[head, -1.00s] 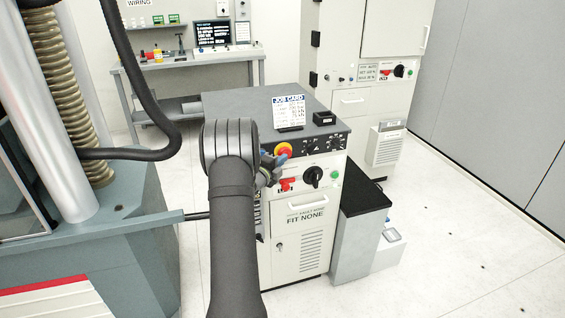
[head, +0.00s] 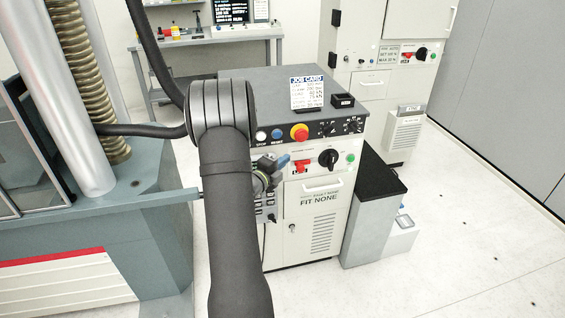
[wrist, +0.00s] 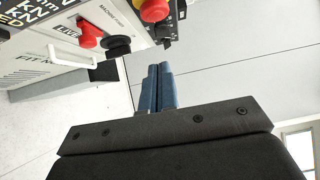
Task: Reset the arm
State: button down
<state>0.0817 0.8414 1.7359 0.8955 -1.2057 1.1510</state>
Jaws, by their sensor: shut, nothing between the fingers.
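My gripper (head: 281,162) is in front of the grey control cabinet, mostly hidden behind my own dark arm in the head view. In the wrist view its two blue fingers (wrist: 157,88) are closed together with nothing between them. In the head view the blue fingertips point right, near the red lever (head: 301,167) on the cabinet front. The wrist view shows the cabinet tilted at the upper left, with the red lever (wrist: 88,36), a black knob (wrist: 117,46) and a red-and-yellow button (wrist: 153,10). I cannot tell whether the fingers touch the cabinet.
A job card (head: 307,93) and small black box (head: 343,100) sit on the cabinet top. A black-topped pedestal (head: 372,192) stands at its right. The testing machine (head: 90,220) is at left, a workbench (head: 205,38) behind. Floor at right is clear.

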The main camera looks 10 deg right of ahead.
jog(key=shift+s+a, duration=0.2)
dwell(0.3)
jog(key=x, duration=1.1)
jog(key=v, duration=0.6)
jog(key=shift+s+d, duration=0.2)
jog(key=shift+s, duration=0.15)
jog(key=shift+d, duration=0.1)
